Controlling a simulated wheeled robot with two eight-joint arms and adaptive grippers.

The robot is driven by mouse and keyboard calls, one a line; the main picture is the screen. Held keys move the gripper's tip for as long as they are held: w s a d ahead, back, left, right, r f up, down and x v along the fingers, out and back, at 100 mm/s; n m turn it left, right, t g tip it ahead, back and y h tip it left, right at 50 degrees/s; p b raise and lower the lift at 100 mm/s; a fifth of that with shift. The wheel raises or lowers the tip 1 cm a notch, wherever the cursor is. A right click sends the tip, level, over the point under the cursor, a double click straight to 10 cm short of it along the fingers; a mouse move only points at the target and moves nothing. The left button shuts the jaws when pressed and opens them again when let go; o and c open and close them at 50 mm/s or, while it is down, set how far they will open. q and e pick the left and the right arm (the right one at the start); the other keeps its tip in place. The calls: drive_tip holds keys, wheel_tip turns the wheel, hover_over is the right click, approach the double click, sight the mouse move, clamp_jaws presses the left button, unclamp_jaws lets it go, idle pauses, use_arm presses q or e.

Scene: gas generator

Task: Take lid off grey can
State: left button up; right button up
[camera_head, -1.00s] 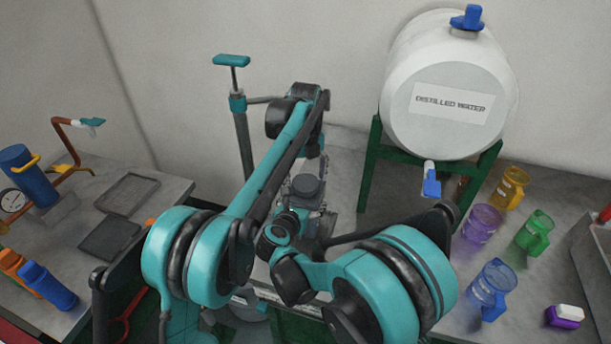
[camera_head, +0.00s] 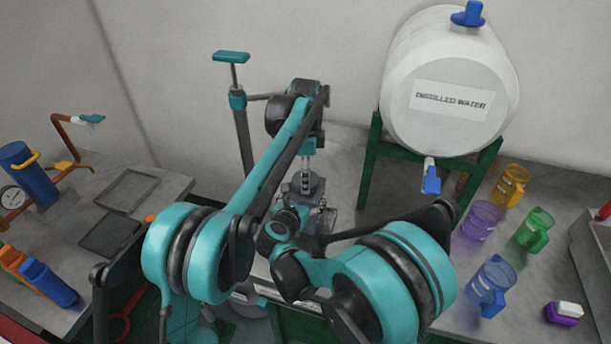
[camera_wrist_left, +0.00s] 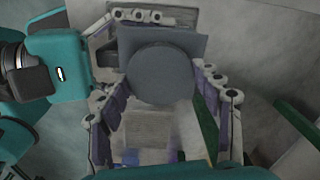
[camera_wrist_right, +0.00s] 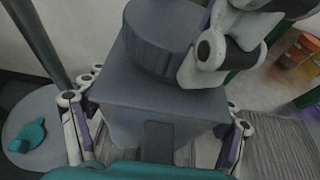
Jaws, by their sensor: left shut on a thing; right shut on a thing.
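The grey can (camera_wrist_right: 110,85) has a square body and a round grey lid (camera_wrist_right: 150,42) at its top in the right wrist view. My right gripper (camera_wrist_right: 155,112) is shut on the can body, one finger on each side. My left gripper (camera_wrist_left: 158,85) has its fingers on both sides of the lid (camera_wrist_left: 160,72), seen from above in the left wrist view, and is shut on it. I cannot tell whether the lid is still seated or slightly raised. In the head view my arms partly hide the can (camera_head: 305,205).
A distilled water barrel (camera_head: 450,130) stands on a green stand at the back right. Purple (camera_head: 482,222), orange (camera_head: 510,188), green (camera_head: 535,232) and blue (camera_head: 491,283) jugs stand to its right. A teal-handled pump (camera_head: 240,115) rises behind my left arm.

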use_arm(q)
drive_tip(key=n, duration=1.6)
drive_tip(key=shift+n, duration=0.4)
drive_tip(key=n, duration=0.4)
drive_tip(key=shift+n, duration=0.4)
drive_tip(key=n, duration=1.4)
drive_tip(key=shift+r, duration=0.1)
drive_tip(key=n, duration=0.6)
drive_tip(key=shift+r, duration=0.15)
